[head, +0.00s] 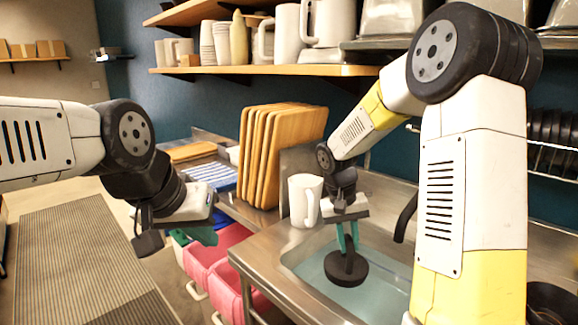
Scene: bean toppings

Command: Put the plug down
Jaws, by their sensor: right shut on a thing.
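The black round plug (346,271), with a ring handle on top, hangs roughly level over the sink basin (385,292). My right gripper (347,240) points down and its teal fingers are shut on the plug's handle. The basin's floor looks pale blue-green, and I cannot tell how far above it the plug is. Its drain is not visible. My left gripper (202,237) is off to the left, near the pink bins, away from the plug. Its fingers are partly hidden and I cannot see the gap between them.
A white mug (304,200) stands on the steel counter behind the basin. Wooden boards (279,155) stand upright farther back. A black faucet (405,218) is right of my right gripper. Pink bins (222,262) sit left of the sink. A shelf (270,70) of dishes hangs above.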

